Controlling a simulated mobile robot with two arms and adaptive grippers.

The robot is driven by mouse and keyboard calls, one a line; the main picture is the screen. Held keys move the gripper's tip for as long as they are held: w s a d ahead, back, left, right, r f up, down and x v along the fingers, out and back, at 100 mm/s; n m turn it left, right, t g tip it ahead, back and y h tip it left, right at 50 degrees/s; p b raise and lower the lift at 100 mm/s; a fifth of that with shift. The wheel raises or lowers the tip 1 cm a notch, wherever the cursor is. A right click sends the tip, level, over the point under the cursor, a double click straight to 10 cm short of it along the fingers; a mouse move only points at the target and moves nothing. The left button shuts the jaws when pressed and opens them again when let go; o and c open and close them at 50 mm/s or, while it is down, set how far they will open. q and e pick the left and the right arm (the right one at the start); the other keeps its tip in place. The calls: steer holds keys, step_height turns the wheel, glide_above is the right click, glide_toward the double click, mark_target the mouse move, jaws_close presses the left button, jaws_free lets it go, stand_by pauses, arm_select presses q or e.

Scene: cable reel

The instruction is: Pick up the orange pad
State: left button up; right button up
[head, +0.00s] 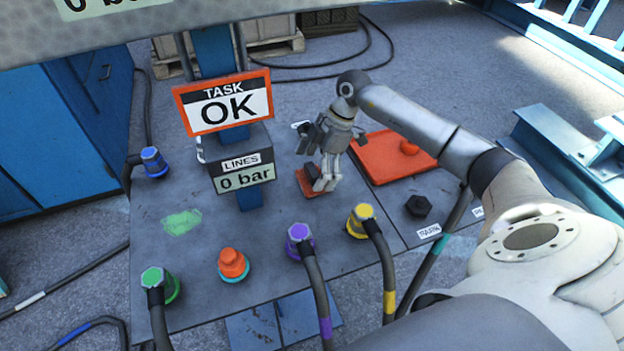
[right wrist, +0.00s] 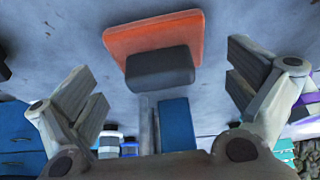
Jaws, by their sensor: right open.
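The orange pad (head: 308,184) lies on the grey deck in the head view, partly hidden by my right gripper (head: 320,168). In the right wrist view the orange pad (right wrist: 153,36) is a rounded orange slab with a dark grey block (right wrist: 160,68) on it. My right gripper is open and empty. Its fingers stand wide apart, one toward each side of the pad and block, and touch neither in the right wrist view. My left gripper is not in view.
A larger orange plate (head: 395,160) with an orange knob lies right of the gripper. A post with a TASK OK sign (head: 223,102) and a 0 bar display (head: 243,178) stands left. Purple (head: 300,234) and yellow (head: 360,216) connectors with hoses are in front.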

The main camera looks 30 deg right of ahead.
mark_target(312, 169)
steer(key=shift+a+f, duration=0.25)
steer(key=shift+f, duration=0.45)
steer(key=c, duration=1)
steer(key=shift+w+r, duration=0.1)
steer(key=shift+r, duration=0.25)
arm_select(q)
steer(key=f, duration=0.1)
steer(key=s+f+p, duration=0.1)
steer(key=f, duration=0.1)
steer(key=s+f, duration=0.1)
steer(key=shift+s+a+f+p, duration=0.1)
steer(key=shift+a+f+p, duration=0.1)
steer(key=shift+p, duration=0.1)
arm_select(e)
step_height(312, 169, up, 10)
steer(key=shift+f, duration=0.25)
